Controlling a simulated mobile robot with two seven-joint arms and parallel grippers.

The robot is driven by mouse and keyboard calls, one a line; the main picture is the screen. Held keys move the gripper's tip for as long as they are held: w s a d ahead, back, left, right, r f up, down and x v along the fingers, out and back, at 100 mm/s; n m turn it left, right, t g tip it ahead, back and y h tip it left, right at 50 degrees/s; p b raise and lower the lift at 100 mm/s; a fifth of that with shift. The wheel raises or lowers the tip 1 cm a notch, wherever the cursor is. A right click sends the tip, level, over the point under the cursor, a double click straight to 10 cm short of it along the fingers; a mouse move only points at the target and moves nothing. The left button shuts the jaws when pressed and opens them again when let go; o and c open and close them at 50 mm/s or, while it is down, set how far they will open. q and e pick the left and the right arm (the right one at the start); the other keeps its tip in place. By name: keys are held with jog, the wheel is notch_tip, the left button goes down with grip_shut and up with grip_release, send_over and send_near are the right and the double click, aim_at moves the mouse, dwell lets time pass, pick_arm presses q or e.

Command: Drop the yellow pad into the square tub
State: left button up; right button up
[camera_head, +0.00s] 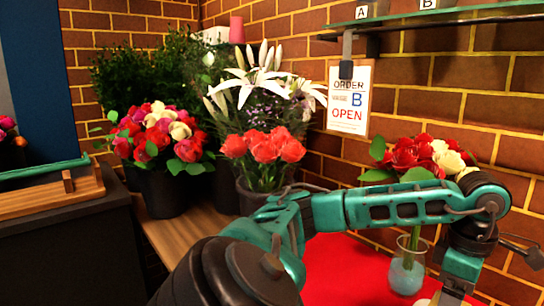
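I see no yellow pad and no square tub in the head view. One teal and black arm of mine (400,207) rises from the bottom middle and reaches across to the right. Its far end bends down at the lower right (462,266) and runs out of the frame, so its gripper does not show. My other arm's gripper does not show either. A small pale thing (425,302) is cut off at the bottom edge beside the arm's end; I cannot tell what it is.
A glass vase (406,273) with red and cream roses stands on a red surface (345,268), close to my arm. Black buckets of flowers (166,192) stand on the wooden counter (185,240). A glass shelf (460,15) and an order card (348,98) hang before the brick wall.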

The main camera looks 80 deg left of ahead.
pick_arm(q)
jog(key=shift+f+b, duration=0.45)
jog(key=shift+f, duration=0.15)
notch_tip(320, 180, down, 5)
jog(key=b, duration=0.4)
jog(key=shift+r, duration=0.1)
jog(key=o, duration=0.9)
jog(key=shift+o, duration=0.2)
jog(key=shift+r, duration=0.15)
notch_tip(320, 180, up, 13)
jog(key=p, duration=0.4)
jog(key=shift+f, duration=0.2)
